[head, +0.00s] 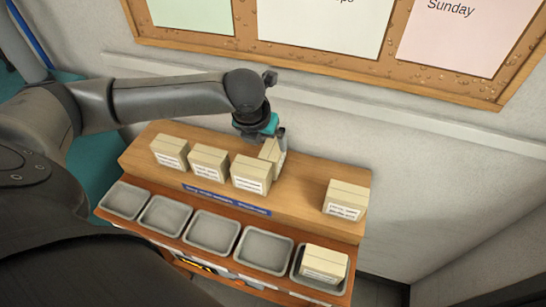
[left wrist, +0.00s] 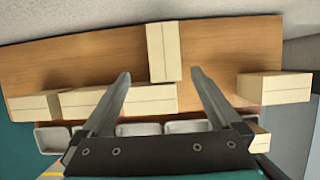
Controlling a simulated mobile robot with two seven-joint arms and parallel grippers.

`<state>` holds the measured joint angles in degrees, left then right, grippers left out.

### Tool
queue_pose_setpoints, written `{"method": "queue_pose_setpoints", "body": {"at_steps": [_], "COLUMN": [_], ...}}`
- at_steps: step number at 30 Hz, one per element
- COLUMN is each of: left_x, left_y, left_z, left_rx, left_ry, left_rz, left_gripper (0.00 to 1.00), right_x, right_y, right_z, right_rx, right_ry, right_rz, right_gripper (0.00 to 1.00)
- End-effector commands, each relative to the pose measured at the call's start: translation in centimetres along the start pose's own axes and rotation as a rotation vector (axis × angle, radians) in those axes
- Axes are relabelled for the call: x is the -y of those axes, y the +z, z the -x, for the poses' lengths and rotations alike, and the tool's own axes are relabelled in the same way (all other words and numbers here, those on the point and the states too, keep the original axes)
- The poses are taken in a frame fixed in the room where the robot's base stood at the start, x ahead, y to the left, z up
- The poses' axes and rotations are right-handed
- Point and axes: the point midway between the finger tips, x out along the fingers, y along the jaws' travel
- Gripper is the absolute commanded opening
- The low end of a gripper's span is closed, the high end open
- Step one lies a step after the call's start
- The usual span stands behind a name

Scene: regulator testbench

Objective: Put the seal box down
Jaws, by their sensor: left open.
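A cream box (head: 272,152), apparently the seal box, stands on the wooden shelf top just behind the third box of a row, turned differently from it. My left gripper (head: 281,136) is open, right at this box. In the left wrist view the box (left wrist: 163,48) lies between and just beyond the spread fingertips of the gripper (left wrist: 161,74), with gaps on both sides. It looks supported by the shelf, though its underside is hidden. Its label cannot be read. My right gripper is not in view.
Three labelled boxes (head: 209,162) stand in a row on the left of the shelf (head: 305,192). Another box (head: 345,199) stands at the right end. Several grey trays (head: 212,232) line the front; the rightmost holds a box (head: 324,263). A wall rises behind.

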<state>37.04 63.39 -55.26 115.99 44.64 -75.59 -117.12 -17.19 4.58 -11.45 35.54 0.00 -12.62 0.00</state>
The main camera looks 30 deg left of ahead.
Motion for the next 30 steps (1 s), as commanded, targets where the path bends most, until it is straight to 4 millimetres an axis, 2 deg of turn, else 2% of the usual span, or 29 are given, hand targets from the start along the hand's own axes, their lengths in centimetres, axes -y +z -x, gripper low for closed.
{"method": "queue_pose_setpoints", "body": {"at_steps": [1,6,16,24,30], "left_x": [0.1,0.1,0.2,0.8,0.8], "left_y": [-0.1,-0.1,0.0,0.1,0.1], "left_z": [-1.2,-4.0,-6.2,-9.6,-10.5], "left_rx": [-0.003,-0.002,-0.001,-0.001,0.0], "left_ry": [-0.001,0.0,-0.001,0.0,0.0], "left_rz": [0.002,0.002,0.002,0.002,0.001], "left_gripper": [0.97,0.97,0.97,0.97,0.97], "right_x": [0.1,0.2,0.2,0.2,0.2], "right_y": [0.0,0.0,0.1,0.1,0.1], "right_z": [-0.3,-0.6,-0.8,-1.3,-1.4], "right_rx": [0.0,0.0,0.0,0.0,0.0], "right_ry": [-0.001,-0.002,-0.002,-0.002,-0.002], "right_rz": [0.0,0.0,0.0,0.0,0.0], "right_gripper": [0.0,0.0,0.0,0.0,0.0]}}
